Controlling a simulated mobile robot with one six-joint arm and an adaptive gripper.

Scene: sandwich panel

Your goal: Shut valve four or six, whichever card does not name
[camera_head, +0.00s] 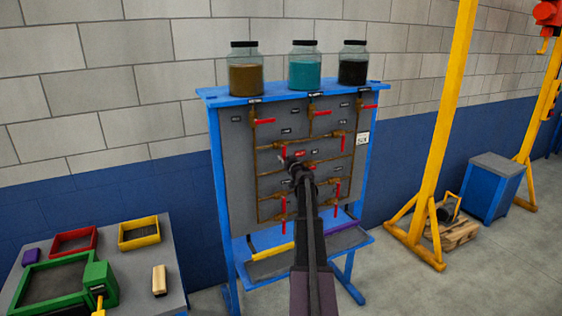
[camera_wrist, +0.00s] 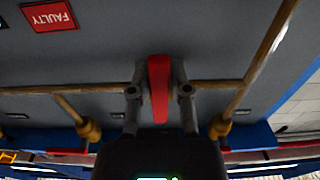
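A grey valve panel (camera_head: 238,150) on a blue stand carries brown pipes and several red valve handles, such as one at top left (camera_head: 264,121) and one at lower right (camera_head: 336,190). A white card (camera_head: 363,138) is at its right edge, its text too small to read. My gripper (camera_head: 296,160) is at the panel's middle. In the wrist view my gripper (camera_wrist: 160,98) is open, with a finger on each side of a red handle (camera_wrist: 158,85), with visible gaps. The handle points across the horizontal pipe. Its valve number cannot be read.
A red FAULTY tag (camera_wrist: 49,16) is on the panel at upper left in the wrist view. Several jars, including a teal one (camera_head: 304,72), stand on top of the stand. A grey table (camera_head: 135,285) with trays is at left, a yellow post (camera_head: 447,120) at right.

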